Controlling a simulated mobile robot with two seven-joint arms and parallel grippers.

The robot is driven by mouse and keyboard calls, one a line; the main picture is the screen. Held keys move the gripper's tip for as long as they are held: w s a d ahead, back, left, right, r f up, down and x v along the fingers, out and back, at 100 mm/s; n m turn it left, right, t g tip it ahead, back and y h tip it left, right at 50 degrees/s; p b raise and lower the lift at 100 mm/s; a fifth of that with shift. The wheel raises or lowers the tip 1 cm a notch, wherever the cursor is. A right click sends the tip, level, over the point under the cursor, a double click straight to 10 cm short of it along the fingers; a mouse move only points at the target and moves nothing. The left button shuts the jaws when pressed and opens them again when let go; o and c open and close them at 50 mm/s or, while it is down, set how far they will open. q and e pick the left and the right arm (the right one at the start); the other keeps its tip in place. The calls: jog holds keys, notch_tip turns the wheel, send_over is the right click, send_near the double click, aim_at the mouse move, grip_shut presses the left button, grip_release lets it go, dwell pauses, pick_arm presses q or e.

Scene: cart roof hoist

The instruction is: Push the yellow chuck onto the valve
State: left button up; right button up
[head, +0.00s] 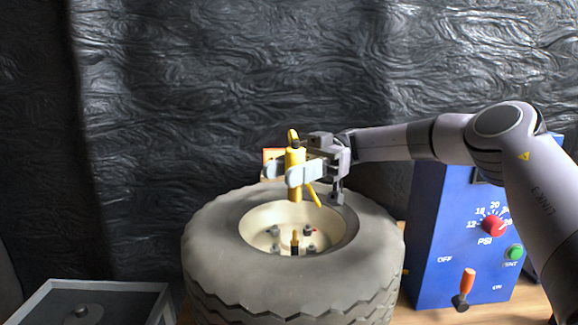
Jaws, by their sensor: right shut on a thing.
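The yellow chuck (295,157) is upright in my right gripper (292,173), whose pale fingers are shut on it. It is held over the wheel, with its lower end above the rim opening. The valve (295,240) stands up inside the cream rim, with a yellow upper part and a dark base. It is below the chuck in the picture, and a gap shows between them. The wheel's grey tyre (230,270) lies flat. My left gripper is not in view.
A blue inflator box (430,240) stands at the right, with a red PSI dial (493,226), a green button (514,252) and an orange-handled lever (467,284). A grey tray (140,290) is at the lower left. A dark crinkled curtain hangs behind.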

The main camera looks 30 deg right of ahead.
aim_at(289, 197)
notch_tip(289, 197, down, 4)
jog(key=shift+r+b, duration=0.15)
jog(key=shift+b, duration=0.85)
jog(key=shift+f, duration=0.4)
jog(key=shift+f+b, duration=0.45)
jog(key=shift+b, duration=0.05)
dwell(0.5)
jog(key=shift+f+b, duration=0.95)
jog(key=shift+f, duration=0.4)
jog(key=o, duration=1.2)
